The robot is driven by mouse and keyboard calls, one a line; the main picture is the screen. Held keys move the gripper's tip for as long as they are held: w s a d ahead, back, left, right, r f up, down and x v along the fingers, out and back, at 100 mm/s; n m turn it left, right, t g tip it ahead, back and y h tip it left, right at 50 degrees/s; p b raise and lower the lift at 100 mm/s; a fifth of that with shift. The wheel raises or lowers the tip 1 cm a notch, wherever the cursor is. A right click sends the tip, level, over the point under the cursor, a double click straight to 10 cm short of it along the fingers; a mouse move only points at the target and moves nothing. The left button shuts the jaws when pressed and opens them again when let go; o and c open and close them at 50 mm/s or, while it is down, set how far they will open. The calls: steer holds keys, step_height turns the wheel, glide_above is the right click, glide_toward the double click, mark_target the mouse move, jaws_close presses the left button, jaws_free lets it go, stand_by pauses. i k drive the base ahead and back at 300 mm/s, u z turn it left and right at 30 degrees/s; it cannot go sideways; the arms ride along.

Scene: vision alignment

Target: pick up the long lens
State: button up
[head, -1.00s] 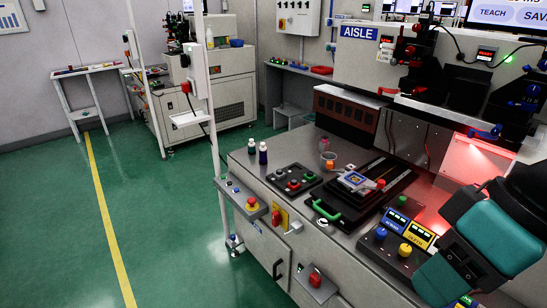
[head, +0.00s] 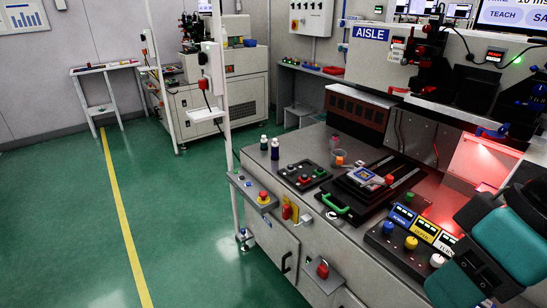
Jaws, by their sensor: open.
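I cannot make out the long lens for certain in the head view. Small dark and coloured items lie on a narrow side table (head: 103,67) at the far left, too small to identify. Part of my teal and black arm fills the lower right corner, in front of the machine bench. My gripper's fingertips do not show.
The machine bench (head: 330,236) on the right carries a slide stage (head: 366,180), button boxes (head: 303,174), a control box (head: 411,240) and two small bottles (head: 275,148). A white post (head: 222,120) stands at its left. Green floor with a yellow line (head: 122,215) is open at left.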

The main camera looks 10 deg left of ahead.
mark_target(275, 156)
steer(key=z, duration=0.95)
steer(key=k, duration=0.15)
steer(key=u, duration=2.2)
steer(key=i, duration=0.95)
steer(key=u, duration=0.35)
steer(key=i, duration=0.95)
steer(key=z, duration=0.9)
steer(key=i, duration=0.85)
steer(key=z, duration=0.65)
